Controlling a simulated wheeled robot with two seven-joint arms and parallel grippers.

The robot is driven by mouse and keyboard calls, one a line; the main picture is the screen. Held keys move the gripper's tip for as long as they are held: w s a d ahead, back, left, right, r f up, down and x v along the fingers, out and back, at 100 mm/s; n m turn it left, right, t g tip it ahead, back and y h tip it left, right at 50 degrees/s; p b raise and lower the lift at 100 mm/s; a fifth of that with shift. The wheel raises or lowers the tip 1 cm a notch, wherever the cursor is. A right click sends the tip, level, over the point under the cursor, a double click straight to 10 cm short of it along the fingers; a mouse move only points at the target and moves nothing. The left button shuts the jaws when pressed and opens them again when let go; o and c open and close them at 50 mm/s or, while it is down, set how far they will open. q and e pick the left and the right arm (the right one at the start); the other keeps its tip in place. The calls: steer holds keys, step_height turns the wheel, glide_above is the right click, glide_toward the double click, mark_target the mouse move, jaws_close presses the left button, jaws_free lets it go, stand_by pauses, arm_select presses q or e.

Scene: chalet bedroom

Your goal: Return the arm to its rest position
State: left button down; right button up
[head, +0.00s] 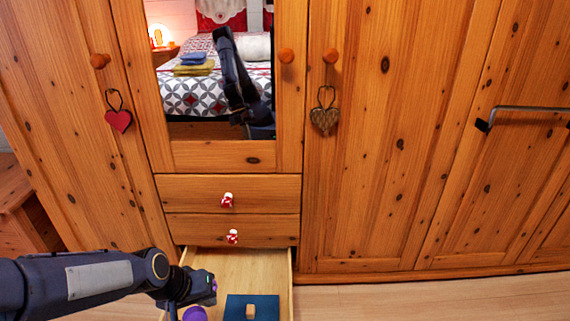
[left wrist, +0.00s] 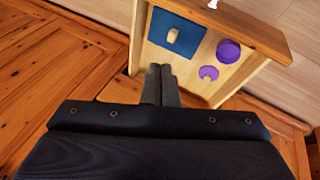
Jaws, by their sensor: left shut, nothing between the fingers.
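My left arm comes in from the left in the head view, with its gripper (head: 194,303) low over the left side of an open drawer (head: 225,263). In the left wrist view the gripper (left wrist: 161,70) has its two fingers together, with nothing between them. My right gripper is not in view.
The open drawer holds a dark blue flat item (head: 262,299) with a small wooden block (head: 250,311) on it, and a purple round object (head: 195,314). A purple crescent-like piece (left wrist: 209,72) also shows. Wooden wardrobe doors (head: 400,150) stand behind; clear floor (head: 430,298) lies right.

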arm_select(q)
steer(key=s+a+r+t+p, duration=0.1)
steer(key=s+a+r, duration=0.1)
steer(key=s+r, duration=0.5)
steer(key=s+a+r+t, duration=0.1)
steer(key=s+r, duration=0.2)
steer(key=s, duration=0.8)
step_height(320, 180, up, 35)
steer(key=p, duration=3.4)
steer(key=shift+m+p, duration=0.4)
